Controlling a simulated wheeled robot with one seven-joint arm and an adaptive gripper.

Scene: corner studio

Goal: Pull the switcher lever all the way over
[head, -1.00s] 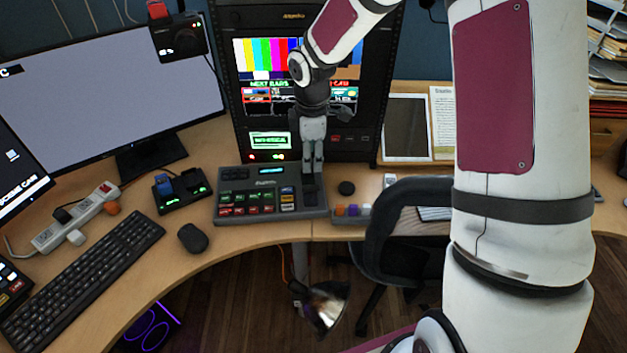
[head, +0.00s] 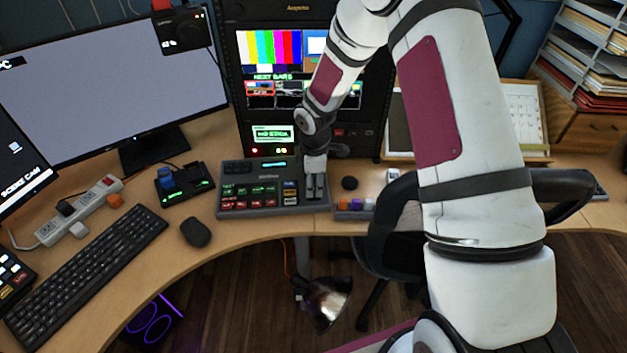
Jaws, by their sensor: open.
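The switcher (head: 225,205) is a dark grey panel with rows of green, red and white lit buttons and a small blue display, on the curved wooden desk. My gripper (head: 315,190) points down over the right end of the switcher. It is open, with its fingertips low at the panel's right section. The lever is hidden behind or between the fingers, so I cannot tell its position or whether the fingers touch it.
The rack with the colour-bar screen (head: 268,52) stands close behind the switcher. A mouse (head: 195,232), keyboard (head: 92,270) and dock (head: 183,186) are left. An office chair (head: 395,215) stands in front.

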